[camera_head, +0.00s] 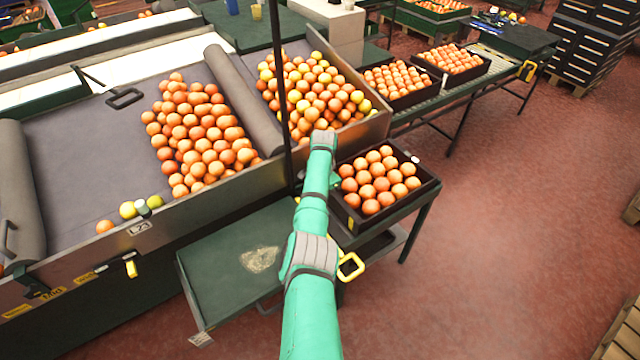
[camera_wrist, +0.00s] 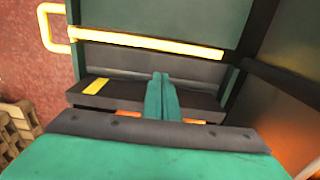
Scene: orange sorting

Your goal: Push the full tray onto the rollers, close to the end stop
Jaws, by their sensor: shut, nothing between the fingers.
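The full tray (camera_head: 350,219) is a dark box with rows of oranges, on a green stand right of the sorting bench. In the wrist view its dark wall (camera_wrist: 120,95) crosses the middle, with a yellow label and slivers of orange. My gripper (camera_head: 337,181) is low at the tray's left side, partly hidden by my arm. In the wrist view my gripper (camera_wrist: 161,78) shows two green fingers together, empty, over the tray's wall. I cannot tell whether they touch it. The rollers (camera_head: 462,92) lie beyond the tray, toward the upper right. I cannot clearly make out the end stop.
Two dark trays of oranges, a nearer one (camera_head: 397,103) and a farther one (camera_head: 478,74), stand by the rollers. The sorting bench (camera_head: 90,140) with loose oranges fills the left. A green shelf (camera_head: 220,290) sits below it.

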